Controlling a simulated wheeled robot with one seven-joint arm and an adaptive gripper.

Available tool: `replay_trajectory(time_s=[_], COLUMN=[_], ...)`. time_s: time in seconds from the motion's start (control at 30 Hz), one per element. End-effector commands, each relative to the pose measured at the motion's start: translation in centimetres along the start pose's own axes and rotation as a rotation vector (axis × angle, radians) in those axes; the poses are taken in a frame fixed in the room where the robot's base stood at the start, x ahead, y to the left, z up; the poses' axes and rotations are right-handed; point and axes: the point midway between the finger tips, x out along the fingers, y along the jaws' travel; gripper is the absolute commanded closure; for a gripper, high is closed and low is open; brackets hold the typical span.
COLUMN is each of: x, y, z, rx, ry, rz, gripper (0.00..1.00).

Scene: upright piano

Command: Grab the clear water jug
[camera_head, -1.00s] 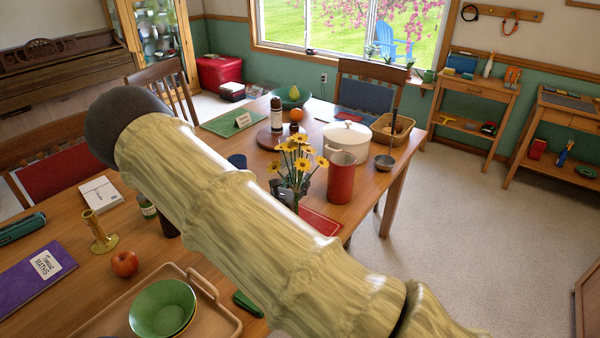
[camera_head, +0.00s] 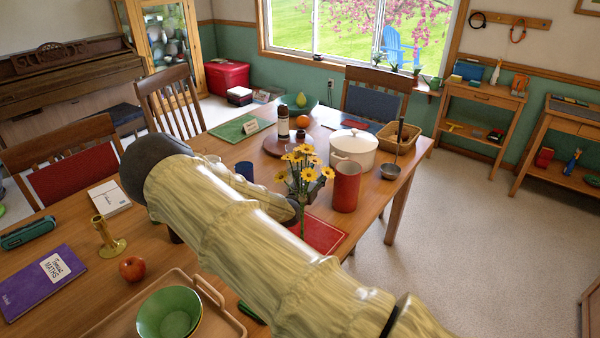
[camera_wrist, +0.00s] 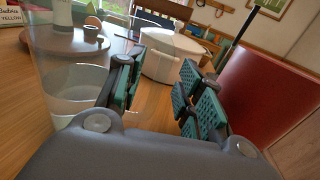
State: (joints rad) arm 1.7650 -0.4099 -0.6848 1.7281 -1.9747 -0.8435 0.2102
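In the wrist view a clear container with water in it, which looks like the water jug (camera_wrist: 72,85), stands on the table at the left. Its upper part runs toward the top edge of the picture. My gripper (camera_wrist: 162,66) is open with its green-padded fingers apart and nothing held between them. The jug is to the left of the left finger, outside the gap; I cannot tell whether they touch. In the head view my arm hides most of that spot, and I cannot make out the jug clearly.
A red cylinder (camera_wrist: 275,90) stands close to the right finger; it also shows in the head view (camera_head: 345,187). A white pot (camera_head: 353,150) is beyond the gripper. Yellow daisies (camera_head: 304,172) stand beside my arm. A bottle (camera_head: 283,122) is on a round wooden board.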

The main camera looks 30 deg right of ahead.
Motion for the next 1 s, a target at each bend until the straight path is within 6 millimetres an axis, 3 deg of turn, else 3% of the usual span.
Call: replay_trajectory(time_s=[0.4,0.6,0.63,1.0], x=[1.00,0.99,0.99,1.02], y=[0.02,0.01,0.01,0.04], z=[-0.01,-0.01,-0.01,0.14], rx=[0.001,0.000,0.000,0.002], ry=[0.000,0.000,0.000,-0.002], rz=[0.000,0.000,0.000,0.000], gripper=[0.63,0.98,1.00,1.00])
